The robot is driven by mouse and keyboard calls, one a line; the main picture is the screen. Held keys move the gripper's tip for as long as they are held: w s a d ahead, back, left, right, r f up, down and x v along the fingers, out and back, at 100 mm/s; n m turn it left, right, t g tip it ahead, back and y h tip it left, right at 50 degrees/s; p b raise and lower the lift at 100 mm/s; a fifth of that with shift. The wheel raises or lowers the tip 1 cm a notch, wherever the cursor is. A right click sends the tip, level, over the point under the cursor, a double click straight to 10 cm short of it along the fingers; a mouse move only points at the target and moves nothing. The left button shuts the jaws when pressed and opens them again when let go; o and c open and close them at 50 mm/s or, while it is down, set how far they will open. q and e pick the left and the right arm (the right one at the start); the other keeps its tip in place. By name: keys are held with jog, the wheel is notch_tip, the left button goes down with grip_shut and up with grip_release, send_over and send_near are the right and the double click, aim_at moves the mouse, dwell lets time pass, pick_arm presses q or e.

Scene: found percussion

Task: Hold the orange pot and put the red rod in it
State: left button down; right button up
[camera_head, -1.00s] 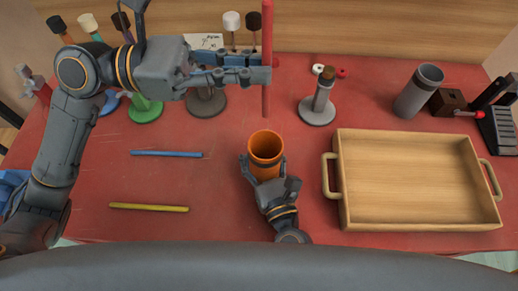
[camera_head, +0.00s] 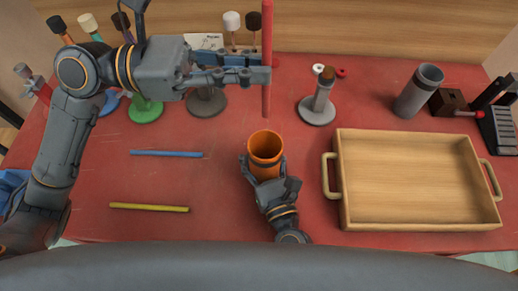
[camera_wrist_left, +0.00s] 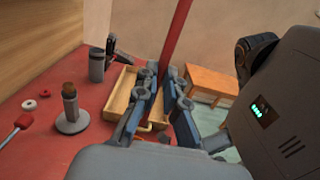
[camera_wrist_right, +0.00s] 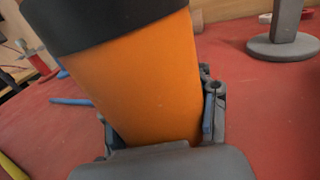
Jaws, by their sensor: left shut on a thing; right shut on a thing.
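The red rod (camera_head: 267,40) stands upright, held in my left gripper (camera_head: 262,75), which is shut on its lower part. The rod's lower end is above and behind the orange pot's mouth in the head view, apart from it. In the left wrist view the rod (camera_wrist_left: 177,40) rises from between the fingers. The orange pot (camera_head: 265,152) stands upright on the red table with its open mouth up. My right gripper (camera_head: 264,172) is shut around the pot from the front. In the right wrist view the orange pot (camera_wrist_right: 140,85) with a dark band fills the space between the fingers.
A wooden tray (camera_head: 345,205) lies right of the pot. A blue stick (camera_head: 167,154) and a yellow stick (camera_head: 149,208) lie at left. A grey stand (camera_head: 318,110) is behind the pot, and a grey cup (camera_head: 418,92) is at the back right. Mallets stand at the back left.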

pick_arm(q)
jog(key=shift+f, duration=0.1)
notch_tip(320, 180, down, 13)
dwell(1.5)
jog(key=c, duration=1.8)
grip_release()
jog(key=shift+o, duration=0.4)
jog(key=o, duration=0.5)
jog(key=shift+c, duration=0.2)
jog(key=a, duration=1.2)
